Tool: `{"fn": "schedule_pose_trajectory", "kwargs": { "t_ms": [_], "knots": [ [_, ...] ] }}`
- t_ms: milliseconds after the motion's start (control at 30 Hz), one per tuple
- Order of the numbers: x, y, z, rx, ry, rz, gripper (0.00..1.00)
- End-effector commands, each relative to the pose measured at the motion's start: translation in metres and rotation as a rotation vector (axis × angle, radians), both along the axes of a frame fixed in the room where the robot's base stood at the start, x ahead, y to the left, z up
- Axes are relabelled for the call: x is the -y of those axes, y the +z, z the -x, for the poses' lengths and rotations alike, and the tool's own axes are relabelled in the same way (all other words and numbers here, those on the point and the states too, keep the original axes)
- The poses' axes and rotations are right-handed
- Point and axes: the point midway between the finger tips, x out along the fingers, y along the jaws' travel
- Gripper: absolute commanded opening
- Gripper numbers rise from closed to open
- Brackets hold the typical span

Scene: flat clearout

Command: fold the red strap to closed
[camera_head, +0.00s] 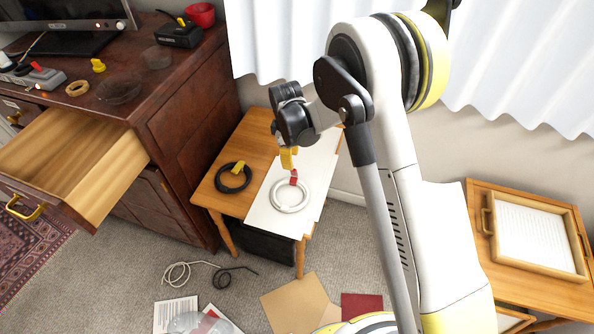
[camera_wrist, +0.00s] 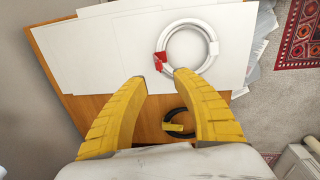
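The red strap (camera_head: 293,178) is on the far edge of the white coil (camera_head: 290,208), which lies flat on white sheets on a small wooden table. In the wrist view the strap (camera_wrist: 160,62) is at the coil's left side, and part of it sticks out from the ring, looking unfolded. My gripper (camera_head: 288,158) is above the strap, its yellow fingers pointing down. In the wrist view my gripper (camera_wrist: 161,80) is open, with nothing between the fingertips; the strap shows just beyond them. I cannot tell the exact height gap.
A black coil (camera_head: 221,183) with a yellow strap (camera_head: 238,167) lies beside the white sheets (camera_head: 259,213) on the table. An open drawer (camera_head: 75,155) juts from the dark cabinet at left. Cables (camera_head: 188,267) and papers lie on the floor. A tray (camera_head: 536,234) is at right.

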Motion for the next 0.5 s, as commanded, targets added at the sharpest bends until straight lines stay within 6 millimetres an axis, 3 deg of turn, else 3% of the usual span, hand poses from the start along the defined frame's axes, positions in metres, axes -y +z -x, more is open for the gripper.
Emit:
{"fn": "schedule_pose_trajectory", "kwargs": {
  "t_ms": [33, 200, 500],
  "knots": [
    [0.001, -0.016, -0.001, 0.000, -0.001, 0.000, 0.34],
    [0.002, -0.048, -0.004, 0.001, -0.001, 0.000, 0.34],
    [0.003, -0.073, -0.007, 0.001, 0.000, 0.000, 0.34]
  ]
}}
